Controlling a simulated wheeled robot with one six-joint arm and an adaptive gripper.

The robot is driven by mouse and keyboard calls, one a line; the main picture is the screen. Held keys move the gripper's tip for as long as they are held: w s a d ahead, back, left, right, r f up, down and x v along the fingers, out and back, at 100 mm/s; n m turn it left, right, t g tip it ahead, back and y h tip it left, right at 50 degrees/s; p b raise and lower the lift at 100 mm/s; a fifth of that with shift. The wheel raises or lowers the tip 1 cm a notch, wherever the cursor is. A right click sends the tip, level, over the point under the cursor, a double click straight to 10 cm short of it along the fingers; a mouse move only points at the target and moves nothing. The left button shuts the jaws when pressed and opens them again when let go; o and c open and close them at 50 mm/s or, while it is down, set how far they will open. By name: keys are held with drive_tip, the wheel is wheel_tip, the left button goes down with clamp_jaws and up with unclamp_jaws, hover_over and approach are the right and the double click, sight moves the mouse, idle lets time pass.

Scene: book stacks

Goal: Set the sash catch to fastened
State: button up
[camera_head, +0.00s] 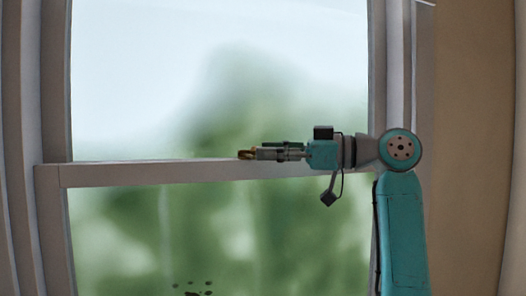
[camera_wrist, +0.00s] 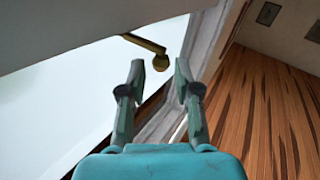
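The sash catch (camera_head: 245,154) is a small brass piece at the window's meeting rail, just left of my gripper in the head view. In the wrist view the catch (camera_wrist: 143,42) shows as a brass lever ending in a round knob. My gripper (camera_head: 262,153) reaches in from the right along the rail. In the wrist view my gripper (camera_wrist: 160,78) is open, with a clear gap between its fingertips. The knob lies just beyond the tips, roughly in line with the gap. I cannot tell whether any finger touches it. The catch's base is hidden in the wrist view.
The meeting rail (camera_head: 120,174) crosses the window, with glass above and below. The left frame post (camera_head: 55,80) and right frame post (camera_head: 378,60) bound it. A beige wall (camera_head: 470,130) stands at right. A wooden floor (camera_wrist: 265,100) shows in the wrist view.

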drive_tip(key=v, duration=0.9)
drive_tip(key=shift+d, duration=0.4)
drive_tip(key=shift+s, duration=0.15)
